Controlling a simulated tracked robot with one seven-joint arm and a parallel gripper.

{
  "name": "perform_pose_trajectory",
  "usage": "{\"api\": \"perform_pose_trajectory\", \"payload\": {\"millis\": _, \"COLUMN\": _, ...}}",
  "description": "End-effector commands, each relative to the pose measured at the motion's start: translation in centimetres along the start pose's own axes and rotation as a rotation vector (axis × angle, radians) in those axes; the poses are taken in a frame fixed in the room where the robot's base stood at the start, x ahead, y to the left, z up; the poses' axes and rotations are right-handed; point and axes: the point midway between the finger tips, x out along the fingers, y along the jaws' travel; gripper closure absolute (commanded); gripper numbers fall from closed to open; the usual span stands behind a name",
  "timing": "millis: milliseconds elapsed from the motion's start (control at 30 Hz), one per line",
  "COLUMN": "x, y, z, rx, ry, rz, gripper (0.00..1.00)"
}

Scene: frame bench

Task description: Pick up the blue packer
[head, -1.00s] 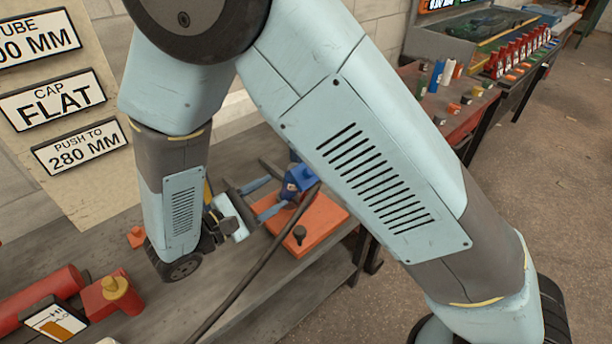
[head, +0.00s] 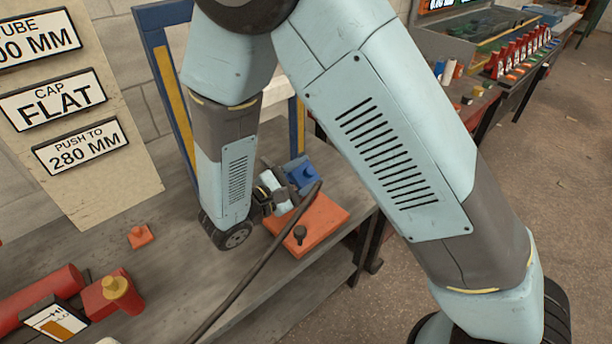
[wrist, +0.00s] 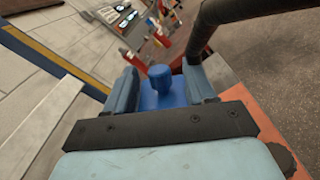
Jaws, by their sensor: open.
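The blue packer (head: 306,173) is a small blue block at the back of the orange plate (head: 322,222) on the bench. In the wrist view the packer (wrist: 160,94) shows a round knob on top and sits between the two fingers of my gripper (wrist: 162,90). My gripper is open, with one blue-grey finger on each side of the packer. I cannot tell whether either finger touches it. In the head view my gripper (head: 298,176) reaches in from the left, and its fingers partly cover the packer. The packer's lower part is hidden in the wrist view.
A blue frame (head: 153,57) with a yellow stripe stands behind my arm. A small orange block (head: 140,236) and red parts (head: 112,292) lie left.

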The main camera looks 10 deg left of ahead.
Motion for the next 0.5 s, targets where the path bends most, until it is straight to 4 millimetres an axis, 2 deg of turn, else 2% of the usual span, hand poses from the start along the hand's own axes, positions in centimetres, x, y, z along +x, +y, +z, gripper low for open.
{"api": "perform_pose_trajectory", "payload": {"millis": 100, "x": 1.8, "y": -0.1, "z": 0.1, "rx": -0.001, "ry": -0.002, "rz": -0.002, "gripper": 0.45}}
{"api": "perform_pose_trajectory", "payload": {"millis": 200, "x": 2.9, "y": -0.1, "z": 0.1, "rx": 0.0, "ry": -0.001, "rz": -0.001, "gripper": 0.45}}
{"api": "perform_pose_trajectory", "payload": {"millis": 433, "x": 3.1, "y": -0.1, "z": 0.0, "rx": 0.0, "ry": 0.0, "rz": -0.001, "gripper": 0.45}}
{"api": "perform_pose_trajectory", "payload": {"millis": 500, "x": 3.1, "y": -0.1, "z": 0.0, "rx": 0.0, "ry": 0.0, "rz": -0.001, "gripper": 0.5}}
